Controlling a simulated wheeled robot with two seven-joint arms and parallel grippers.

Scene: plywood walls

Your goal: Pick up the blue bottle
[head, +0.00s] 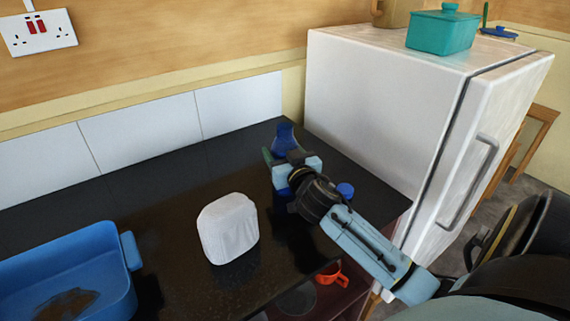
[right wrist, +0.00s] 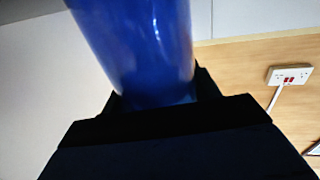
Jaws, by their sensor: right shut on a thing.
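The blue bottle (head: 285,135) is at the back of the dark counter, near the white fridge. My right gripper (head: 279,157) is shut on it, and the jaws hide its lower part in the head view. In the right wrist view the bottle (right wrist: 135,45) fills the upper middle, smooth and blue, between the dark jaws (right wrist: 160,105). I cannot tell whether its base touches the counter. My left gripper is not in view.
A white rounded block (head: 228,229) stands on the counter, left of my right arm. A blue basin (head: 65,275) is at the left. A small blue object (head: 345,189) is beside my right wrist.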

